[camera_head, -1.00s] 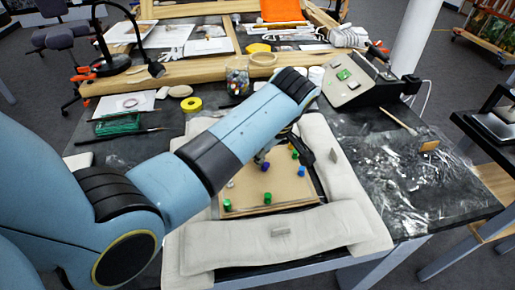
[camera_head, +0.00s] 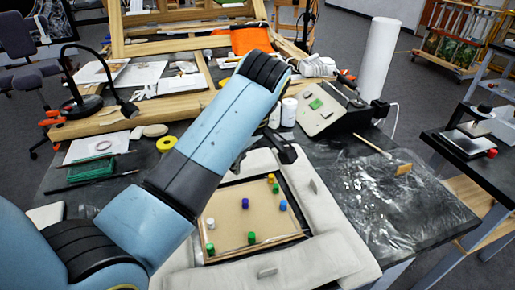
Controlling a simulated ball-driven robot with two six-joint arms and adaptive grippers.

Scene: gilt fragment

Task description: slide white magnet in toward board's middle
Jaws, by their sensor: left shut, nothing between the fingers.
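The white magnet (camera_head: 210,223) sits on the tan board (camera_head: 228,214), close to its left edge. A purple magnet (camera_head: 245,203) is near the middle, a blue one (camera_head: 283,205) is at the right, and a yellow one (camera_head: 271,178) is near the far right with a green one beside it. Green magnets (camera_head: 251,238) also stand along the near side. My left gripper (camera_head: 288,153) is shut and empty, above the board's far edge and apart from the white magnet. My forearm hides the board's far left part. My right gripper is out of view.
Pale padded cushions (camera_head: 325,200) frame the board. A grey control box (camera_head: 330,108) stands beyond at the right, beside a white post (camera_head: 376,57). A yellow tape roll (camera_head: 166,144) lies at the left.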

